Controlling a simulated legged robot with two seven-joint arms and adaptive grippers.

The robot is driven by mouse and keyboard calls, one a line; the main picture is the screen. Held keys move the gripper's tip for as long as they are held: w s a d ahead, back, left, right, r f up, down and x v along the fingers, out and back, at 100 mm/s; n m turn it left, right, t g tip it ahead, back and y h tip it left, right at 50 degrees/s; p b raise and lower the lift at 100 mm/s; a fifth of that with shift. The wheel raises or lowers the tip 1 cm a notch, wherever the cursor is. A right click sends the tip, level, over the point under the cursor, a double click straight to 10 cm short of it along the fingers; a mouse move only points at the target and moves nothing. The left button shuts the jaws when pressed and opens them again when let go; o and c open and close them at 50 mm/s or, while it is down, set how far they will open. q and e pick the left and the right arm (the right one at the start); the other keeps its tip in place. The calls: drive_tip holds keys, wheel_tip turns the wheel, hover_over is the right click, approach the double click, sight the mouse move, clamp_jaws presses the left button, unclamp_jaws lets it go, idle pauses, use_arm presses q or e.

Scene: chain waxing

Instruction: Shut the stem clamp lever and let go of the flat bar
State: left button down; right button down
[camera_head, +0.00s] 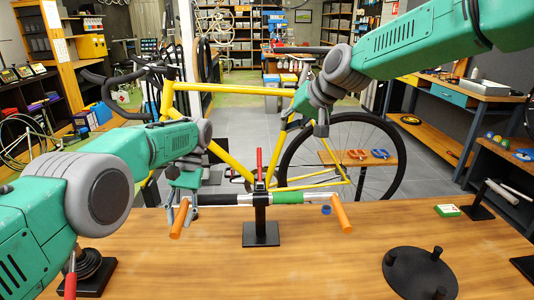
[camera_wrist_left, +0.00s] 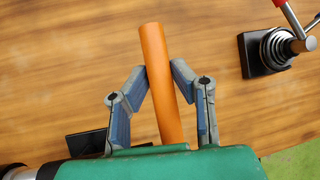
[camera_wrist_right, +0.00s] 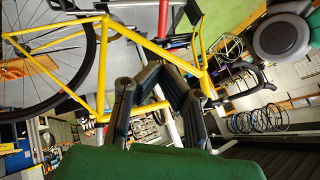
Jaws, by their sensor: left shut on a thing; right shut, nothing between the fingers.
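The flat bar (camera_head: 300,197) lies across a black clamp stand (camera_head: 261,233) on the wooden bench, with an orange grip at each end. The red stem clamp lever (camera_head: 259,165) points up above the bar at the stand. My left gripper (camera_head: 182,193) is at the left orange grip (camera_head: 180,219). In the left wrist view its fingertips (camera_wrist_left: 158,72) close on both sides of this grip (camera_wrist_left: 160,90). My right gripper (camera_head: 321,130) is raised above and to the right of the lever, shut and empty. Its fingertips (camera_wrist_right: 165,75) also show in the right wrist view.
A black round base with pegs (camera_head: 420,273) stands at the bench's front right. A small green and white box (camera_head: 447,210) and a blue ring (camera_head: 326,210) lie on the right half. A red-handled tool on a black base (camera_wrist_left: 275,45) stands left. A yellow bicycle (camera_head: 235,88) stands behind.

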sight(259, 166)
use_arm(q)
drive_tip(key=shift+w, duration=0.15)
use_arm(e)
drive_tip(key=w+a+f, duration=0.2)
drive_tip(key=f, duration=0.3)
drive_tip(key=w+a+f+n+g, duration=0.1)
drive_tip(key=w+a+f, duration=0.1)
drive_tip(key=f, duration=0.3)
drive_tip(key=shift+w+a+n+h, duration=0.3)
drive_tip(key=shift+w+a+h, duration=0.1)
drive_tip(key=shift+a, duration=0.15)
